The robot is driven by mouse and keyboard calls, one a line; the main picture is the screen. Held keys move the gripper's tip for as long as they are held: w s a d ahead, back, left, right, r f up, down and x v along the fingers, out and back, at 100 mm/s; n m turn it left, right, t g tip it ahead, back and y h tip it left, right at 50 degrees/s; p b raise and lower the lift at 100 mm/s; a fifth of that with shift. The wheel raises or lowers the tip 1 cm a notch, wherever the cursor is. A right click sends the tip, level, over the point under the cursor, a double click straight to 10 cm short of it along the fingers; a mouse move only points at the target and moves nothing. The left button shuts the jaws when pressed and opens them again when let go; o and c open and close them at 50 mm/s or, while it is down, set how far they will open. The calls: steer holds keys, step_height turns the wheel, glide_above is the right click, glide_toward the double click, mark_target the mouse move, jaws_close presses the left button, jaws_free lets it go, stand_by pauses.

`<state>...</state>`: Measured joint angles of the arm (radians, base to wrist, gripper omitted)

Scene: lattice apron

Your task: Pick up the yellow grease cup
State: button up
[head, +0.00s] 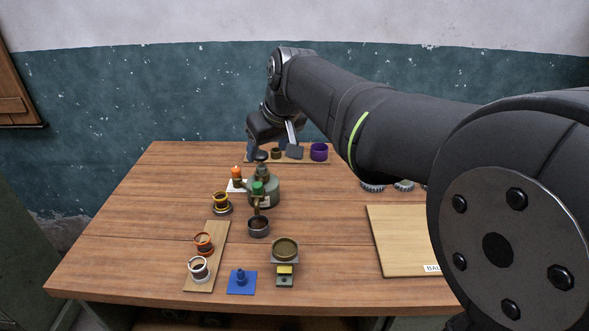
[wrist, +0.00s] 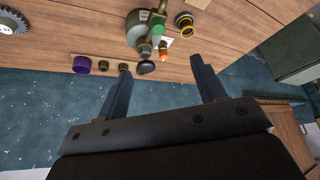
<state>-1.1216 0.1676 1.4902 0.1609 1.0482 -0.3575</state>
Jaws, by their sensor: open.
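The yellow grease cup (head: 221,199) is a small open cup with a yellow rim, in a dark round base on the left-middle of the table. In the wrist view the yellow cup (wrist: 184,20) shows near the top edge, beyond the fingertips. My gripper (head: 268,147) hangs over the far part of the table, behind and right of the cup and apart from it. In the wrist view my gripper (wrist: 160,68) has its two fingers spread with nothing between them.
A grey-green oil can (head: 265,190) and an orange piece (head: 236,173) stand between gripper and cup. A strip with a purple cup (head: 319,152) lies at the back. Orange and white-ringed cups sit on a front-left board (head: 219,240). A wide board (head: 398,240) lies right; bare wood lies left.

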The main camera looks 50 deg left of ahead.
steer(key=a+f+h, duration=0.2)
steer(key=a, duration=0.8)
steer(key=h, duration=0.3)
glide_above(220, 195)
step_height(220, 195, down, 4)
steer(key=shift+g, duration=0.4)
steer(key=f, duration=1.2)
steer(key=shift+w+d+f, duration=0.1)
steer(key=shift+d+f, duration=0.15)
steer(key=shift+d, duration=0.1)
steer(key=shift+a+f, duration=0.15)
steer(key=shift+f, duration=1.2)
steer(key=shift+a+f, duration=0.15)
steer(key=shift+f, duration=1.2)
steer(key=shift+r, duration=0.1)
steer(key=c, duration=1.2)
